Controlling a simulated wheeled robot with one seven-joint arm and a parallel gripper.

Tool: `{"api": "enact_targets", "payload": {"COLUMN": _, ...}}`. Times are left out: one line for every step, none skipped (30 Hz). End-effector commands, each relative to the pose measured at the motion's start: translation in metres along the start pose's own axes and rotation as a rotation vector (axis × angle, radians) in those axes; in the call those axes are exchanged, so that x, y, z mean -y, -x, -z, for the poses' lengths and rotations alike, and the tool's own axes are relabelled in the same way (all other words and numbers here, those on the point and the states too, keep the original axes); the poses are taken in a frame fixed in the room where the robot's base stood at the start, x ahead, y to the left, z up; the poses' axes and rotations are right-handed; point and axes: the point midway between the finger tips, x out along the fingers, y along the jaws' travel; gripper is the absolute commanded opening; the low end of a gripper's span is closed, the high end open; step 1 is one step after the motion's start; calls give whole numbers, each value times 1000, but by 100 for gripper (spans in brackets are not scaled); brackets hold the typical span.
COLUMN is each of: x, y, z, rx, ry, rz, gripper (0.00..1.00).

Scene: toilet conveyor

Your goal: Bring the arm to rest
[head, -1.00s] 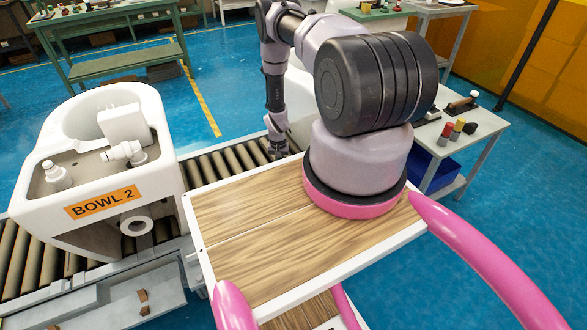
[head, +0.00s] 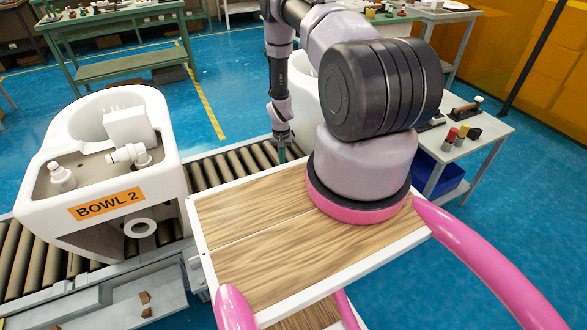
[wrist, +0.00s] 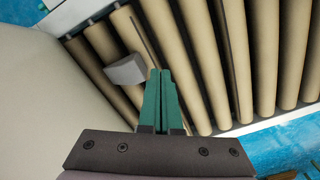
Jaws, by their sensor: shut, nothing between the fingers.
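My gripper (head: 281,154) points down over the roller conveyor (head: 226,166), beyond the far edge of my wooden deck. In the wrist view its two green fingers (wrist: 161,76) are together with nothing between them, above the tan rollers (wrist: 210,62). My arm reaches out from its base and hangs down at the forearm. How far the fingertips are above the rollers I cannot tell.
A white toilet labelled BOWL 2 (head: 110,175) stands on the conveyor at left. Another white body (head: 305,88) stands partly hidden behind my arm. A small grey block (wrist: 125,70) shows by the rollers. A side table (head: 483,140) with bottles is at right.

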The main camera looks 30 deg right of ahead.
Motion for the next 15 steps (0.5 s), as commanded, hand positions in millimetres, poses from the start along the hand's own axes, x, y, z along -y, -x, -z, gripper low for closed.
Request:
{"api": "enact_targets", "payload": {"x": 0, "y": 0, "z": 0, "rx": 0, "ry": 0, "rz": 0, "gripper": 0}}
{"api": "enact_targets", "payload": {"x": 0, "y": 0, "z": 0, "rx": 0, "ry": 0, "rz": 0, "gripper": 0}}
{"api": "enact_targets", "payload": {"x": 0, "y": 0, "z": 0, "rx": 0, "ry": 0, "rz": 0, "gripper": 0}}
{"api": "enact_targets", "payload": {"x": 0, "y": 0, "z": 0, "rx": 0, "ry": 0, "rz": 0, "gripper": 0}}
{"api": "enact_targets", "payload": {"x": 0, "y": 0, "z": 0, "rx": 0, "ry": 0, "rz": 0, "gripper": 0}}
{"api": "enact_targets", "payload": {"x": 1, "y": 2, "z": 1, "rx": -1, "ry": 0, "rz": 1, "gripper": 0}}
{"api": "enact_targets", "payload": {"x": 1, "y": 4, "z": 2, "rx": -3, "ry": 0, "rz": 2, "gripper": 0}}
{"api": "enact_targets", "payload": {"x": 3, "y": 9, "z": 4, "rx": -6, "ry": 1, "rz": 4, "gripper": 0}}
{"api": "enact_targets", "payload": {"x": 6, "y": 18, "z": 9, "rx": -13, "ry": 1, "rz": 7, "gripper": 0}}
{"api": "enact_targets", "payload": {"x": 8, "y": 27, "z": 13, "rx": -18, "ry": 2, "rz": 11, "gripper": 0}}
{"api": "enact_targets", "payload": {"x": 12, "y": 39, "z": 18, "rx": -24, "ry": 2, "rz": 15, "gripper": 0}}
{"api": "enact_targets", "payload": {"x": 17, "y": 58, "z": 24, "rx": -34, "ry": 4, "rz": 22, "gripper": 0}}
{"api": "enact_targets", "payload": {"x": 21, "y": 75, "z": 30, "rx": -43, "ry": 5, "rz": 28, "gripper": 0}}
{"api": "enact_targets", "payload": {"x": 25, "y": 92, "z": 35, "rx": -51, "ry": 5, "rz": 34, "gripper": 0}}
{"api": "enact_targets", "payload": {"x": 31, "y": 118, "z": 41, "rx": -64, "ry": 7, "rz": 43, "gripper": 0}}
